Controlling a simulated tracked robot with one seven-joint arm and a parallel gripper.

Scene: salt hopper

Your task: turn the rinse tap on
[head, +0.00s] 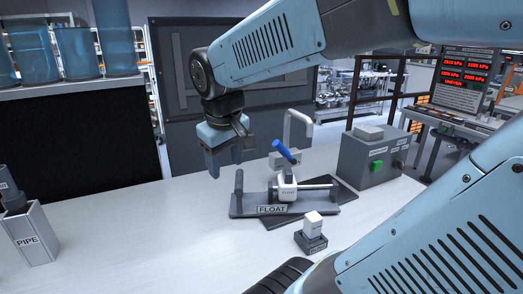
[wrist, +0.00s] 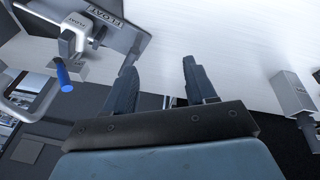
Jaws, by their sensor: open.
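The rinse tap appears to be the grey block (head: 283,160) with a pale bent spout (head: 298,122) at the back of the bench. A blue lever (head: 286,151) slants up to the left in front of the block. The wrist view shows the blue lever (wrist: 63,78) and the spout (wrist: 22,100) at the left. My gripper (head: 226,168) is open and empty, pointing down to the left of the lever and clear of it. Its two fingers (wrist: 160,68) show apart in the wrist view.
A dark tray labelled FLOAT (head: 245,207) with an upright post and a white float piece (head: 287,188) stands in front of the tap. A grey box with a green button (head: 372,160) is at right. A PIPE holder (head: 35,240) is far left. The bench's left middle is clear.

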